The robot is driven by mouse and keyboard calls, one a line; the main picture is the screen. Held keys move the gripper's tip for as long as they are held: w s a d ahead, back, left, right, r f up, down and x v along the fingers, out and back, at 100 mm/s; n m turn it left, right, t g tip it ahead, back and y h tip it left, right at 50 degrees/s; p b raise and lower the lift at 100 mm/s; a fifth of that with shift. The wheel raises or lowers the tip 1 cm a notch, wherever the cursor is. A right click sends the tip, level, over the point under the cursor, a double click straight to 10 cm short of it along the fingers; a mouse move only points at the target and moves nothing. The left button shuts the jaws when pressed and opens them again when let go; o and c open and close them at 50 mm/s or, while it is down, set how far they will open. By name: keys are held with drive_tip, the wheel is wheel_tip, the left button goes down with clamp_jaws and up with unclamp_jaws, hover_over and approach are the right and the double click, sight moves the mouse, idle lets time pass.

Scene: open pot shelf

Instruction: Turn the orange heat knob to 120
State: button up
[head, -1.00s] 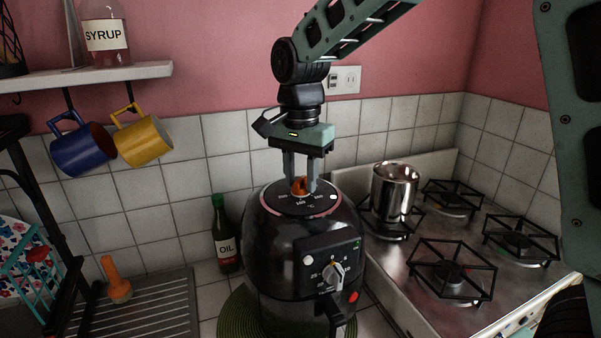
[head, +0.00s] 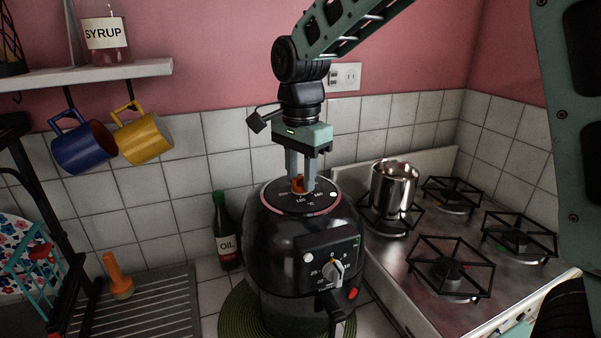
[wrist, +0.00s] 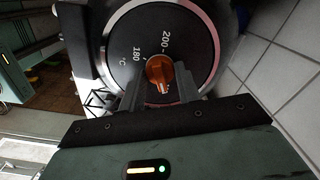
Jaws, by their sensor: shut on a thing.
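The orange heat knob (head: 298,184) sits in the middle of the round black dial (head: 318,205) on top of the dark air fryer (head: 285,245). My gripper (head: 300,185) points straight down, its two grey fingers shut on the knob from both sides. In the wrist view the knob (wrist: 160,69) shows between the fingertips of my gripper (wrist: 160,88). The printed 200, 180 and °C are readable there; the fingers and gripper body hide other numbers. The knob's pointer setting cannot be made out clearly.
The fryer's front has a grey dial (head: 333,271) and a handle. An oil bottle (head: 226,235) stands left of it; a steel pot (head: 393,186) is on the stove (head: 450,255) at right. Blue (head: 82,146) and yellow (head: 143,138) mugs hang under the shelf.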

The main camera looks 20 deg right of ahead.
sight(301, 177)
drive_tip(key=o, duration=1)
wheel_tip(301, 177, up, 18)
drive_tip(key=shift+f+b, duration=0.25)
drive_tip(key=shift+b, duration=0.95)
drive_tip(key=shift+s, duration=0.1)
